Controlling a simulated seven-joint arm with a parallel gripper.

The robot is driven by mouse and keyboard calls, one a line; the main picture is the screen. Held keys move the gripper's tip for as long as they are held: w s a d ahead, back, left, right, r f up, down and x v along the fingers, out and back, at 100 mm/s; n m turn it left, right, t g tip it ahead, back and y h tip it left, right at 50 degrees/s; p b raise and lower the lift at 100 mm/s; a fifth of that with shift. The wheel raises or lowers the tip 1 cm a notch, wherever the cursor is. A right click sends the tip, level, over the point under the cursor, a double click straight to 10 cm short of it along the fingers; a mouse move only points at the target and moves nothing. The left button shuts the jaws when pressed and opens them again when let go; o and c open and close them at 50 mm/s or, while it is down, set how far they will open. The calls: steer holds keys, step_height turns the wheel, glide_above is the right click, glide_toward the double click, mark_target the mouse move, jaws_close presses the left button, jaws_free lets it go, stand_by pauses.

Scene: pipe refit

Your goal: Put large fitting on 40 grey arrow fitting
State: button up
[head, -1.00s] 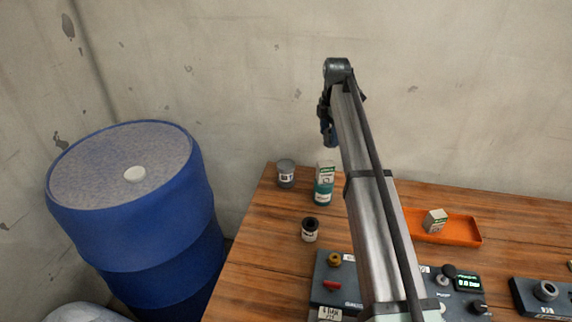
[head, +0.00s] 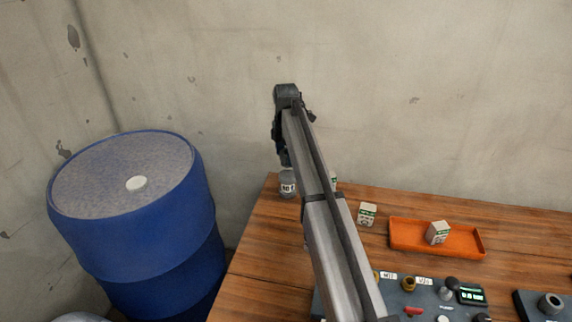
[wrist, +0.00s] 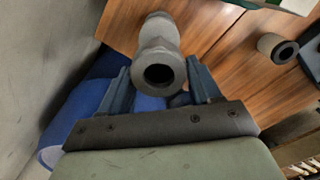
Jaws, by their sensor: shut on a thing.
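My gripper (wrist: 160,82) is shut on a dark grey hollow fitting (wrist: 160,73), which I take to be the large fitting. Its round bore faces the wrist camera between the two blue fingers. In the head view my gripper (head: 284,160) hangs at the far left of the table, just over a grey fitting (head: 288,189) with a white label. I cannot read that label, so I cannot tell if it is the 40 grey arrow fitting. A lighter grey part (wrist: 159,28) shows beyond the held fitting in the wrist view. Whether they touch is unclear.
A pale fitting with a dark bore (wrist: 278,48) stands to the right in the wrist view. In the head view a white-green box (head: 367,214), an orange tray (head: 405,247) with another box and a control panel (head: 440,302) lie right. A blue barrel (head: 130,235) stands left.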

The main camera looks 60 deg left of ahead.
mark_target(286, 163)
steer(key=shift+f, duration=2.1)
steer(key=shift+f, duration=0.15)
steer(key=o, duration=1.1)
step_height(286, 163, up, 12)
steer(key=shift+r, duration=0.2)
